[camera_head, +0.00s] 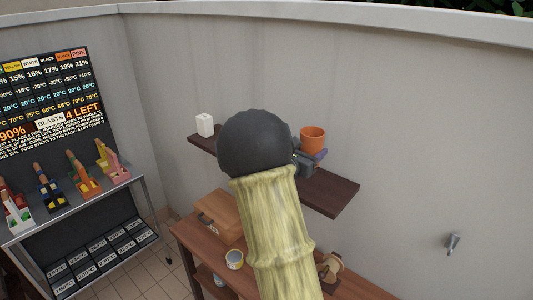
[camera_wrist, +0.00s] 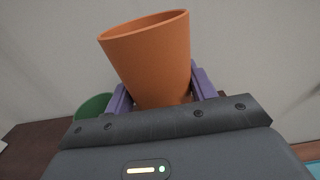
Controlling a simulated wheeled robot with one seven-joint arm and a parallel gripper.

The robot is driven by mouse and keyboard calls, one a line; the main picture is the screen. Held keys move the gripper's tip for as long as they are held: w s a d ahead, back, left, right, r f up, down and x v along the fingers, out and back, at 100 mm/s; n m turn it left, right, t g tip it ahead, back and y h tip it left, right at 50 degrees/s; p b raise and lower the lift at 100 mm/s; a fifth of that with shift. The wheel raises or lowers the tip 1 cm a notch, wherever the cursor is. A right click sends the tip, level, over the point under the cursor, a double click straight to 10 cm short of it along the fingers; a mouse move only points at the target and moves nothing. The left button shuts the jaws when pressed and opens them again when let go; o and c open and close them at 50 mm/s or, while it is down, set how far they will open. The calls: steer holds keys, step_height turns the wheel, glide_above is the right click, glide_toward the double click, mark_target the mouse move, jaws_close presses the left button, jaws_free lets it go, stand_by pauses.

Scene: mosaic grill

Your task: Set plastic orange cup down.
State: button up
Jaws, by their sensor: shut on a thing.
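The plastic orange cup (camera_head: 312,138) is upright in the head view, above the dark wall shelf (camera_head: 333,192). In the wrist view the orange cup (camera_wrist: 150,60) is large, with its rim at the top and slightly tilted in the picture. My gripper (camera_wrist: 163,90) has purple fingers on both sides of the cup's lower part and is shut on it. In the head view my gripper (camera_head: 318,156) is partly hidden by the cup and my arm. I cannot tell whether the cup's base touches the shelf.
A white block (camera_head: 204,124) stands on the shelf's left part. A green round thing (camera_wrist: 93,106) is left of the cup in the wrist view. Below are a wooden table (camera_head: 190,240) with a wooden box (camera_head: 220,213) and a can (camera_head: 234,259). A hook (camera_head: 453,243) is on the wall.

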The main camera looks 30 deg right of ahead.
mark_target(321, 147)
steer(key=d, duration=0.1)
steer(key=s+d+r, duration=0.1)
steer(key=shift+s+d+p, duration=0.15)
steer(key=shift+d+p, duration=0.2)
steer(key=shift+a, duration=0.1)
steer(key=shift+f+p, duration=1.1)
steer(key=shift+f, duration=1.8)
step_height(321, 147, down, 3)
steer(key=shift+f+p, duration=0.2)
steer(key=shift+p, duration=0.7)
steer(key=shift+f, duration=0.4)
steer(key=shift+f, duration=0.2)
